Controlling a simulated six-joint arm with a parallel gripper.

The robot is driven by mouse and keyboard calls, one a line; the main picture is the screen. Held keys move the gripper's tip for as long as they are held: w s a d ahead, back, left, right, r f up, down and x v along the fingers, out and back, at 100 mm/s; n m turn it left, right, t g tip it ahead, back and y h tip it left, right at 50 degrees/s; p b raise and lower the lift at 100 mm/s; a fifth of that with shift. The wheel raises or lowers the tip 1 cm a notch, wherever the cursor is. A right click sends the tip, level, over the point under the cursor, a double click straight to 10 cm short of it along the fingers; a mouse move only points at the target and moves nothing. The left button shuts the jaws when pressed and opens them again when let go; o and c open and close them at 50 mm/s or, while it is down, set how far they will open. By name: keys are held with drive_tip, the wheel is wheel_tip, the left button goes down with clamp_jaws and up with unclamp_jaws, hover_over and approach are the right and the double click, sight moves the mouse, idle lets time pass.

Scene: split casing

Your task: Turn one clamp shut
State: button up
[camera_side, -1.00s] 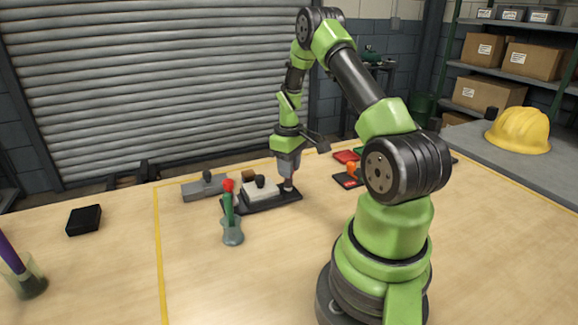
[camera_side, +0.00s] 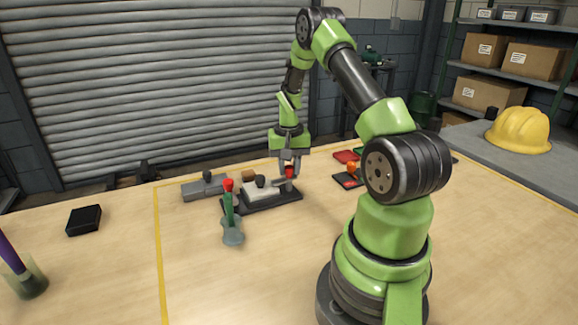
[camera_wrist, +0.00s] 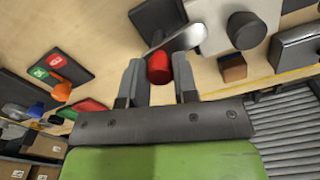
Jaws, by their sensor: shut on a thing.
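The casing is a pale block (camera_side: 258,192) with a black knob on a dark base plate (camera_side: 262,204). It also shows in the wrist view (camera_wrist: 215,20). At its right end is a clamp with a red grip (camera_side: 290,172) and a metal lever. In the wrist view, the red grip (camera_wrist: 158,68) sits between my fingers, and the lever (camera_wrist: 186,38) runs from it to the upper right, over the casing's edge. My gripper (camera_side: 289,164) points down and is shut on this grip.
Red and dark trays with an orange part (camera_side: 351,167) lie to the right.

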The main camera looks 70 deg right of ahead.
sight(289, 167)
drive_tip(key=shift+m, duration=0.9)
drive_tip(key=o, duration=0.9)
drive_tip(key=shift+r, duration=0.1)
wheel_tip(289, 167, up, 10)
drive_tip(key=shift+f, duration=0.1)
